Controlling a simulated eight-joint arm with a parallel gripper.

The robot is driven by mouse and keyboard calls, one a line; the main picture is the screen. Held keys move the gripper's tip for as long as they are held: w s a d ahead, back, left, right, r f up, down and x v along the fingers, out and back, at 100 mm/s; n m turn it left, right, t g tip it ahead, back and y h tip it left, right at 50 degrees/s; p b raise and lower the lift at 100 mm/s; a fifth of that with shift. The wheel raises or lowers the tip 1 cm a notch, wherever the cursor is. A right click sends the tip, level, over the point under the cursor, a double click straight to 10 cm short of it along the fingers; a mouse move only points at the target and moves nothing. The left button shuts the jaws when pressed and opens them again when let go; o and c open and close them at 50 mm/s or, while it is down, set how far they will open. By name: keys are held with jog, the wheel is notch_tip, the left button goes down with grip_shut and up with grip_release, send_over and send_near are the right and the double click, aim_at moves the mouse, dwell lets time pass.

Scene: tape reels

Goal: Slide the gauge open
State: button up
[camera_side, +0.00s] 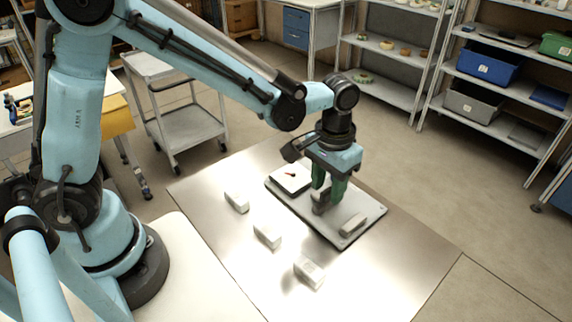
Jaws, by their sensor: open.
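The gauge appears to be the device on the grey base plate (371,222), which lies on the metal table. A white dial block (291,178) with a small dark and red mark sits at its left end. My gripper (328,196) points down over the middle of the plate, between these two parts. Its green fingers are open around or beside a small dark grey part (321,206); I cannot tell whether they touch it. The fingers partly hide that part.
Three white blocks stand in a row on the metal table (400,272), in front of the plate: a left one (237,202), a middle one (267,236) and a right one (309,272). Shelves and a cart (184,128) stand behind, away from the table. The table's right side is clear.

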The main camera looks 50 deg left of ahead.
jog(key=shift+f, duration=0.1)
grip_shut()
jog(key=shift+a, duration=0.1)
dwell(0.3)
jog(key=shift+a, duration=1.5)
grip_release()
jog(key=shift+d, duration=0.1)
